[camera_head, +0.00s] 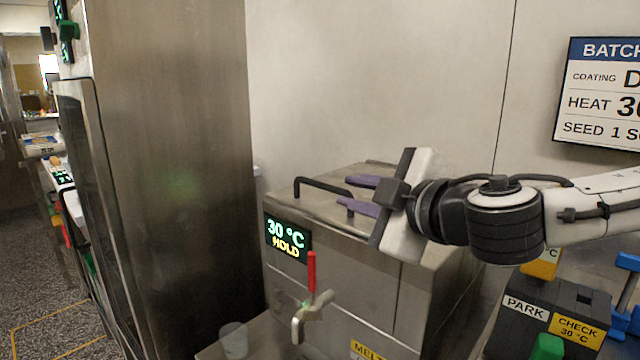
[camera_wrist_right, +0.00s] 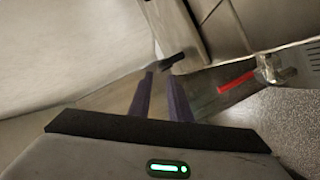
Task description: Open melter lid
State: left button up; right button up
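The melter (camera_head: 345,285) is a steel box in the middle of the head view, with its lid (camera_head: 325,215) lying flat and shut on top. A black bar handle (camera_head: 318,184) stands on the lid. My right gripper (camera_head: 343,191) has two purple fingers spread apart with nothing between them. It is over the lid, pointing left, near the right end of the handle. In the right wrist view, a dark piece that looks like the handle (camera_wrist_right: 172,60) lies just beyond the fingertips (camera_wrist_right: 160,76). I cannot tell the exact gap. My left gripper is not in view.
The melter's display (camera_head: 287,237) reads 30 °C HOLD. A red-handled tap (camera_head: 311,272) sticks out of its front, with a clear cup (camera_head: 234,340) to its left. A tall steel cabinet (camera_head: 175,180) stands left. A dark PARK/CHECK block (camera_head: 550,312) is at lower right.

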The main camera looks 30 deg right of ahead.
aim_at(332, 189)
jog(key=x, duration=0.9)
grip_shut()
